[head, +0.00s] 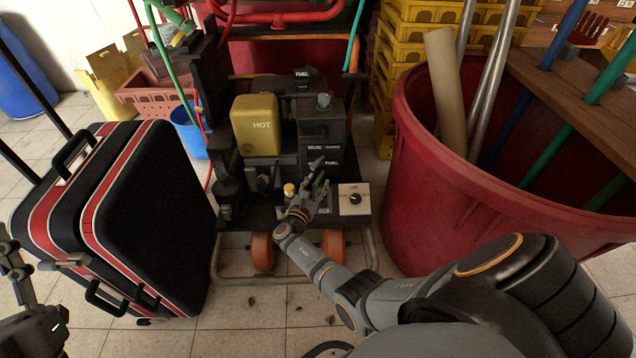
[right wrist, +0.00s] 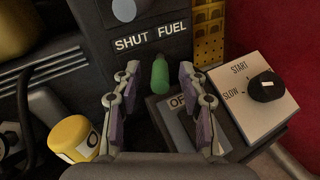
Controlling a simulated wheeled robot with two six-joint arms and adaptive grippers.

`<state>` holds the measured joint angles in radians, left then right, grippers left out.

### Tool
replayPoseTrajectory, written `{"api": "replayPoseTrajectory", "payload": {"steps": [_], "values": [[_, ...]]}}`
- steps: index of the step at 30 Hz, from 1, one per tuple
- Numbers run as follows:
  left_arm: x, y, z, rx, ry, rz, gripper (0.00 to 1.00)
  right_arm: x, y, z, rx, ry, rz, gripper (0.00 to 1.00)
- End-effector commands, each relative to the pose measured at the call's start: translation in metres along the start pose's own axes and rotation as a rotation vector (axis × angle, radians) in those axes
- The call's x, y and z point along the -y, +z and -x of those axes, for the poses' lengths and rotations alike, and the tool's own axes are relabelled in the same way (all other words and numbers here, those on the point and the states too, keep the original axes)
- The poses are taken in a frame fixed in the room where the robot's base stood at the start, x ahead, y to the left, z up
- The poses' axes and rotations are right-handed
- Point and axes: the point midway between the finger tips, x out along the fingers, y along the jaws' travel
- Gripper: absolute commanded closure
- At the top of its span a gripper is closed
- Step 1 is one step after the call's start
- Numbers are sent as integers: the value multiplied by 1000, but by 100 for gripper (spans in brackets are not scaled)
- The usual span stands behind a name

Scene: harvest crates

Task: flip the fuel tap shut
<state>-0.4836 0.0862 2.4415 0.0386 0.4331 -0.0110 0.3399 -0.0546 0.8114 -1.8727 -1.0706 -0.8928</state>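The fuel tap shows in the right wrist view as a green lever (right wrist: 160,76) standing on the dark machine panel, just below a "SHUT FUEL" label (right wrist: 150,37). My right gripper (right wrist: 159,82) is open, with one finger on each side of the green lever. A gap shows on both sides of it, so I see no clear contact. In the head view my right gripper (head: 314,184) is at the front of the machine (head: 320,130), and its fingers partly hide the tap. My left gripper (head: 16,268) is at the lower left edge, partly cut off, away from the machine.
A START/SLOW dial box (head: 354,199) is right of the tap, and a yellow cap (right wrist: 76,138) is to the left. A black and red suitcase (head: 150,215) stands left of the machine. A large red bin (head: 440,190) stands close on the right.

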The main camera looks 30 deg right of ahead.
Motion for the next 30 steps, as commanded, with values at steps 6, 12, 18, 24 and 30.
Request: {"api": "replayPoseTrajectory", "payload": {"steps": [6, 12, 18, 24, 30], "values": [[0, 0, 0, -1, 0, 0, 60, 0, 0, 0, 0, 0, 0, 90], [0, 0, 0, -1, 2, 0, 60, 0, 0, 0, 0, 0, 0, 100], [-2, -26, -2, -127, 10, -9, 60, -1, -2, -1, 5, -16, -2, 100], [-6, -84, 6, -395, 24, -25, 60, -4, -3, -1, 14, -56, -3, 100], [-11, -130, 31, -648, 40, -41, 60, -7, -6, -2, 25, -111, -3, 100]]}}
